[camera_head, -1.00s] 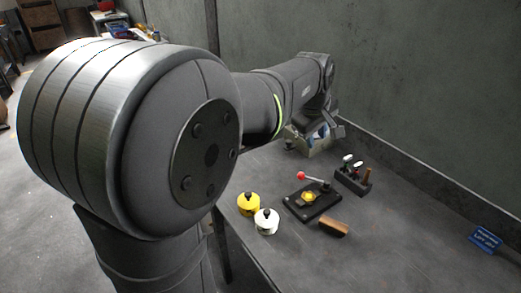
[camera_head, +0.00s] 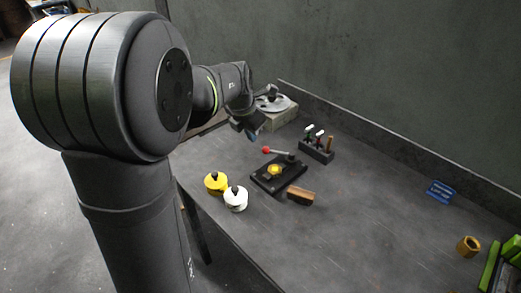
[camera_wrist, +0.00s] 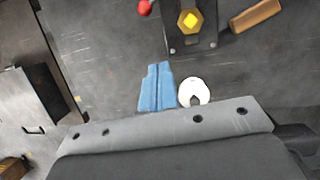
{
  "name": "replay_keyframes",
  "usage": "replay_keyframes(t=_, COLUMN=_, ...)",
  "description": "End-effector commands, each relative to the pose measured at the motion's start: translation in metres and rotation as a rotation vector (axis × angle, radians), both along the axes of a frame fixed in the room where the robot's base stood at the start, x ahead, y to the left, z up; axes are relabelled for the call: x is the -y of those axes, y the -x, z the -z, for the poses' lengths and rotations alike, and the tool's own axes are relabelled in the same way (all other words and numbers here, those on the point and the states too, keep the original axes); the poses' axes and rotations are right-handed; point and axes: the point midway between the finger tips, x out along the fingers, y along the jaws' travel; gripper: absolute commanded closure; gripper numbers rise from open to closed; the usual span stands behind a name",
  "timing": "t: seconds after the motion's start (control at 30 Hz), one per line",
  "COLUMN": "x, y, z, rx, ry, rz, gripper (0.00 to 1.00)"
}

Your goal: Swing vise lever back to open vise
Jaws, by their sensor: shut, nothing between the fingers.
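The vise (camera_head: 279,174) is a dark flat fixture on the table with a yellow hexagonal piece (camera_head: 274,170) on it. Its lever carries a red knob (camera_head: 267,150) and runs right from the knob to a dark pivot at the vise's back. In the wrist view the red knob (camera_wrist: 145,7) and part of the vise (camera_wrist: 192,43) show at the top edge. My gripper (camera_head: 246,132) is above the table, behind and left of the vise, apart from the lever. Its blue fingers (camera_wrist: 157,86) are together and empty.
A yellow jar (camera_head: 215,183) and a white jar (camera_head: 235,199) stand left of the vise. A wooden-backed brush or block (camera_head: 300,196) lies at its right. A tool rack (camera_head: 316,151) and a grey block with a disc (camera_head: 279,115) stand behind.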

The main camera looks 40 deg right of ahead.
Motion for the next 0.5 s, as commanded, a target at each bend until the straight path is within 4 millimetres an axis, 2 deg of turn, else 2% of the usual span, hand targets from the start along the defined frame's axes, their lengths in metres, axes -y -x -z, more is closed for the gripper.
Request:
replay_keyframes(t=0.2, x=-0.005, y=-0.0055, z=0.0108, rx=-0.06, ry=0.009, rz=-0.167, gripper=1.0)
replay_keyframes(t=0.5, x=-0.0057, y=-0.0062, z=0.012, rx=-0.068, ry=0.01, rz=-0.193, gripper=1.0)
